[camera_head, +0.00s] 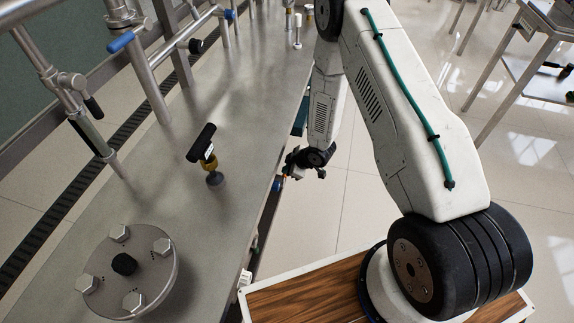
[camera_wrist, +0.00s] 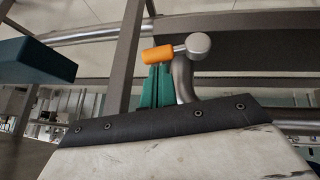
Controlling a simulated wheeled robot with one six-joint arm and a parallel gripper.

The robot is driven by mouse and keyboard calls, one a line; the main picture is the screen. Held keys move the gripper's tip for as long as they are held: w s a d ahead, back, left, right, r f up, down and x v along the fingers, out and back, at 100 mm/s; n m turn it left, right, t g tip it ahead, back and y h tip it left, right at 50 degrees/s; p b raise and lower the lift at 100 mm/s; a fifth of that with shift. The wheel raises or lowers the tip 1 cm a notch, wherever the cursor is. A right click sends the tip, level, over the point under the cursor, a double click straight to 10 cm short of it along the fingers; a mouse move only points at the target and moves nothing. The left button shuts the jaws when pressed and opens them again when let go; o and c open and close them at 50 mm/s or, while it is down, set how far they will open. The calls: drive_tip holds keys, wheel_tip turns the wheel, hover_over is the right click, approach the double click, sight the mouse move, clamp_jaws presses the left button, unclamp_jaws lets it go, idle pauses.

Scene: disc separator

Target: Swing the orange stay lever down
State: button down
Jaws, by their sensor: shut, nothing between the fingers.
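The orange stay lever (camera_wrist: 165,53) shows in the wrist view as a short orange grip on a grey metal pin. The pin ends at a round grey hub (camera_wrist: 198,46) on its right. My gripper (camera_wrist: 158,70) has its green fingers together, with nothing between them. The fingertips appear right at the underside of the orange grip in the picture; I cannot tell whether they touch it. In the head view my gripper (camera_head: 303,160) is beside the bench's right edge. The lever is too small and covered there to make out clearly.
A bent grey pipe (camera_wrist: 183,78) runs down from the hub, close to my fingers. Metal frame bars (camera_wrist: 127,50) and a dark teal block (camera_wrist: 40,62) stand around. The steel bench (camera_head: 225,120) carries a black-handled valve (camera_head: 203,145) and a bolted round flange (camera_head: 125,272). Open floor lies right.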

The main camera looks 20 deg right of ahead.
drive_tip(key=shift+f, duration=0.1)
drive_tip(key=shift+w+d+f, duration=0.15)
drive_tip(key=shift+d+f, duration=0.1)
drive_tip(key=shift+f, duration=0.2)
drive_tip(key=shift+w+d+f, duration=0.15)
drive_tip(key=shift+d+f, duration=0.05)
drive_tip(key=shift+f, duration=0.25)
